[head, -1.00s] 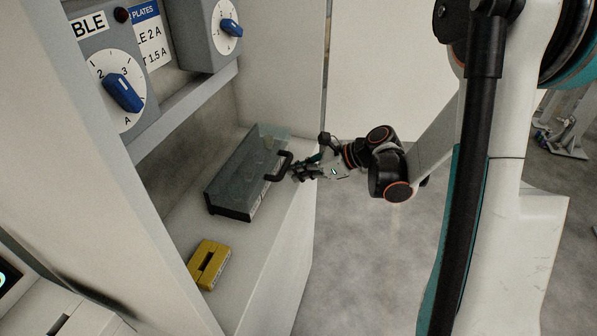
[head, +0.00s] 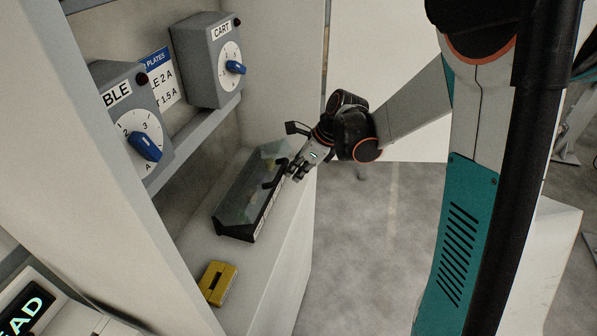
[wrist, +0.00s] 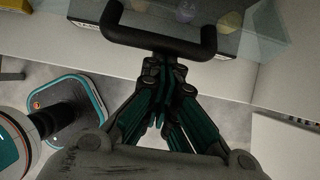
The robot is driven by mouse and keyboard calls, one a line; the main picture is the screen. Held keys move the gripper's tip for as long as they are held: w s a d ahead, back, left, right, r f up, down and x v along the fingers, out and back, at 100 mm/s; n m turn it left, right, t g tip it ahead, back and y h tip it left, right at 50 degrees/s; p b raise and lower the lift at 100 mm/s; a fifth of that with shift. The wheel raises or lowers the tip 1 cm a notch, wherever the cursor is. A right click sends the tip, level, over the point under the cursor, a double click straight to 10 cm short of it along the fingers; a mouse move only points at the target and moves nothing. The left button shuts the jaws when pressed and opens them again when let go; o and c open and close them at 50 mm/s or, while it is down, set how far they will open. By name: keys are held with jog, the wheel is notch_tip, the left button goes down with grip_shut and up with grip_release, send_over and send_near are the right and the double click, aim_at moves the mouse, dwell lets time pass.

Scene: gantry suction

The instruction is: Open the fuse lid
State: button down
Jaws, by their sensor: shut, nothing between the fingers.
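The fuse lid (head: 242,191) is a clear cover over a long dark box on the shelf in the head view. It looks down on the box, though a small lift would be hard to see. Its black U-shaped handle (head: 272,181) faces the shelf's front edge and also spans the top of the wrist view (wrist: 160,43). My gripper (head: 295,171) is beside the handle, over the front edge. In the wrist view its fingertips (wrist: 163,66) are together at the middle of the handle bar, not around it. I cannot tell whether they touch it. Rounded fuses show faintly through the lid.
A yellow block (head: 217,283) lies on the shelf (head: 262,268) nearer to me. Two grey dial boxes with blue knobs (head: 145,147) (head: 235,67) are mounted above. The cabinet side wall (head: 105,190) rises at left. Open floor (head: 370,240) lies right of the shelf.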

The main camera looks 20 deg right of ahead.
jog(key=a+r+g+h+p, duration=0.1)
jog(key=r, duration=0.1)
jog(key=w+a+r+h+p, duration=0.1)
jog(key=r+p, duration=0.1)
jog(key=w+a+r+g+h+p, duration=0.1)
jog(key=r, duration=0.2)
jog(key=shift+w+a+g+h, duration=0.25)
jog(key=shift+g+h, duration=0.05)
jog(key=w+a+r+p, duration=0.2)
jog(key=w+a+r, duration=0.2)
jog(key=a, duration=0.1)
jog(key=shift+a+r+h, duration=0.2)
jog(key=shift+h, duration=0.1)
